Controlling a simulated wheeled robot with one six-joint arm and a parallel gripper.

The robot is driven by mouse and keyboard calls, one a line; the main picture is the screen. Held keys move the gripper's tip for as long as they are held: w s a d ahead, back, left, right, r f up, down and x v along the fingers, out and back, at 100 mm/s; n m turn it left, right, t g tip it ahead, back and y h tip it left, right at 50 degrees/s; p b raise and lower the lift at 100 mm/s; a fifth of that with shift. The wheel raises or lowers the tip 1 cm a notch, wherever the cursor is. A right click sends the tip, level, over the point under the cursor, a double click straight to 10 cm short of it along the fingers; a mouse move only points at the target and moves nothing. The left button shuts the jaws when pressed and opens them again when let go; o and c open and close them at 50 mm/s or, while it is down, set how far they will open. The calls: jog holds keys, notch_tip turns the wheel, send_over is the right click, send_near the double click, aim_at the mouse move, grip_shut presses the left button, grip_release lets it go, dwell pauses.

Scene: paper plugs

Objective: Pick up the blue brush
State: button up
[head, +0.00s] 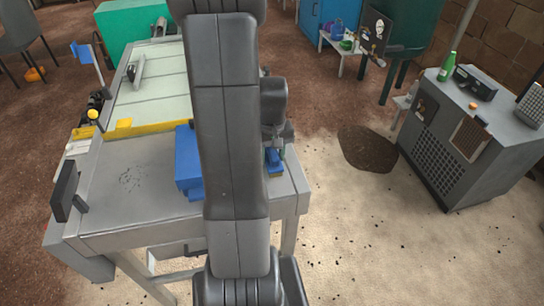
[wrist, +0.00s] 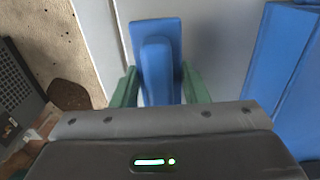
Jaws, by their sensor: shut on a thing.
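The blue brush (wrist: 157,62) stands out between the green fingers of my gripper (wrist: 160,90) in the wrist view. The fingers are shut on it, one on each side. In the head view the brush (head: 273,160) shows as a small blue piece with a yellowish lower edge, beside my arm near the right edge of the grey table (head: 130,195). My gripper (head: 275,152) is there mostly hidden by my arm. I cannot tell whether the brush touches the table.
A larger blue block (head: 187,160) stands on the table left of my arm; it also fills the right side of the wrist view (wrist: 285,70). A yellow strip (head: 150,128) crosses the table behind. A grey cabinet (head: 450,140) with a green bottle (head: 446,66) stands at right, across open floor.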

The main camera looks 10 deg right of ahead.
notch_tip(320, 180, up, 10)
jog(key=shift+b, duration=0.45)
jog(key=shift+o, duration=1)
jog(key=shift+c, duration=0.4)
